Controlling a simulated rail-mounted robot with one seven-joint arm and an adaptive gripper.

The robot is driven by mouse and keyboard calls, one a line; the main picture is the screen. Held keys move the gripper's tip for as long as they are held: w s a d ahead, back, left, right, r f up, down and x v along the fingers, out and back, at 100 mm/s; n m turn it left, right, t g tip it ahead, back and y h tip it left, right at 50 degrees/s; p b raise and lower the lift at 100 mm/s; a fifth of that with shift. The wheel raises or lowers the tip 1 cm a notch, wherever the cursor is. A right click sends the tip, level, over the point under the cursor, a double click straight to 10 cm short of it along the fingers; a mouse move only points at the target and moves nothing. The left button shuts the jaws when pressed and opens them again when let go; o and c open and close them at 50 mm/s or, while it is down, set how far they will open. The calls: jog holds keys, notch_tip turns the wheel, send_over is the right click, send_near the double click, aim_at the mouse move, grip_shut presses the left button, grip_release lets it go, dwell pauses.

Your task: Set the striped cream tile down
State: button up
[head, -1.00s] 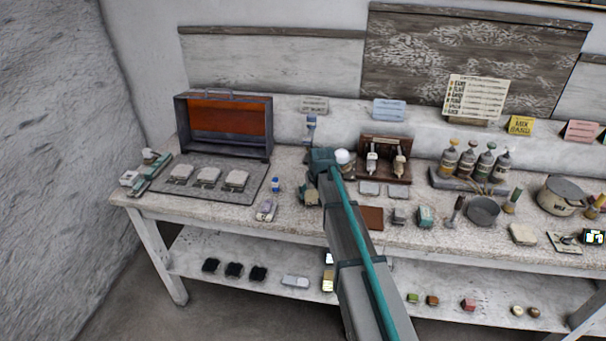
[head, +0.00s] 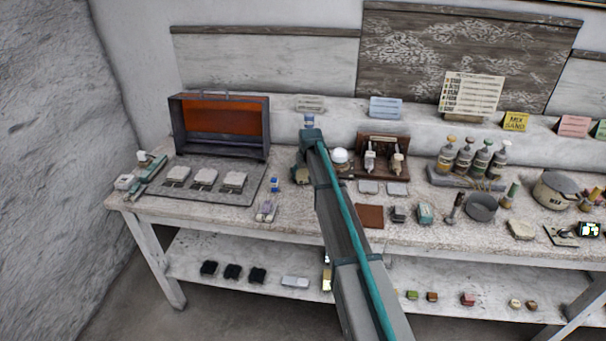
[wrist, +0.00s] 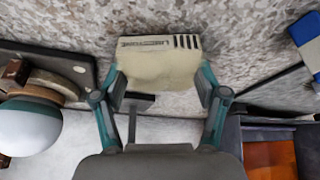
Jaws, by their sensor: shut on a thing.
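The striped cream tile (wrist: 158,62) is in the wrist view, with dark stripes and lettering on its far face. My gripper (wrist: 160,84) is shut on it, one teal finger at each side. Speckled stone-like surface shows behind the tile; I cannot tell whether the tile touches it.
A white sphere (head: 340,156) stands just right of my arm, also seen in the wrist view (wrist: 28,128). An open orange-lined box (head: 215,150) stands to the left. A rack (head: 383,158) is further right. Cards (head: 386,108) line the back ledge.

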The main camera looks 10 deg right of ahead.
jog(key=shift+s+d+r, duration=0.1)
jog(key=shift+f, duration=0.25)
jog(key=o, duration=1.3)
jog(key=shift+o, duration=0.2)
jog(key=b+v, duration=0.2)
jog(key=v, duration=1)
jog(key=shift+r, duration=0.2)
